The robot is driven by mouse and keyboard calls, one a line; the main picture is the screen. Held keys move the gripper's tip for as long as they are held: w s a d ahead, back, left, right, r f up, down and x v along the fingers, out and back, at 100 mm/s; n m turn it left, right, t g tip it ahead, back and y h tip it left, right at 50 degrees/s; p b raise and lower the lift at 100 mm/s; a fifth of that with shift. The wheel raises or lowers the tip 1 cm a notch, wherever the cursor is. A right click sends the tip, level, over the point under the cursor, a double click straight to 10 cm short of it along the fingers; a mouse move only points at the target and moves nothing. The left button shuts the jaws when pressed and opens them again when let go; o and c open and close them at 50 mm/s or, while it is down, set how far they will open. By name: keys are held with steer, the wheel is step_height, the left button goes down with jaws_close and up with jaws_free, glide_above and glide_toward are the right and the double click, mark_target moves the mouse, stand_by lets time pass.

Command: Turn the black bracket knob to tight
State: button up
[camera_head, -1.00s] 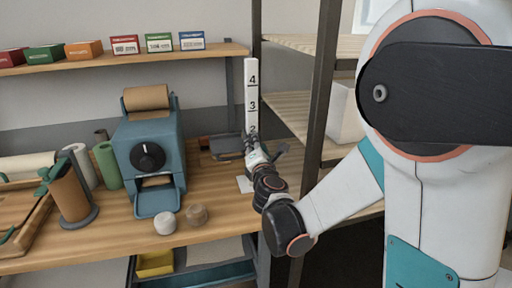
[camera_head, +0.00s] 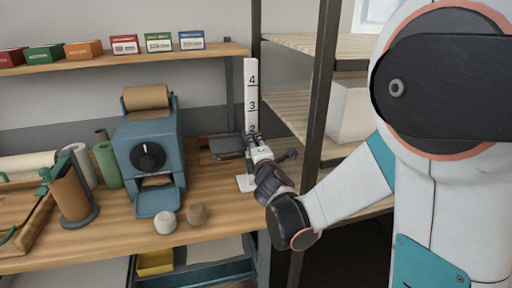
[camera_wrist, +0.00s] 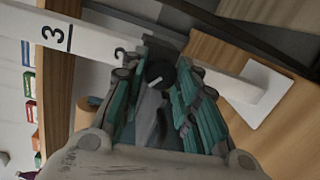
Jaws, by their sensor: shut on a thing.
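A white upright post (camera_head: 251,92) with black numbers stands on a white base plate at the right end of the workbench. In the wrist view the post (camera_wrist: 85,44) crosses behind my fingers, and its base plate (camera_wrist: 268,94) lies on the wood. The black bracket knob (camera_wrist: 160,72) is round with a pale pointer mark, and sits low on the post. My gripper (camera_wrist: 157,80) has its teal-padded fingers on both sides of the knob and is shut on it. In the head view my gripper (camera_head: 256,147) is at the post's lower part and hides the knob.
A blue dispenser (camera_head: 152,152) with a black dial and a brown roll stands to the left. A white and a brown round piece lie before it. A dark shelf upright (camera_head: 317,100) stands close on the right. A dark tray-like item (camera_head: 226,146) lies behind the post.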

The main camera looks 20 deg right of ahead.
steer(key=o, duration=1.1)
steer(key=s, duration=0.4)
steer(key=s+r, duration=0.1)
steer(key=s, duration=0.3)
steer(key=s+a, duration=0.1)
steer(key=s, duration=0.3)
steer(key=shift+r, duration=0.2)
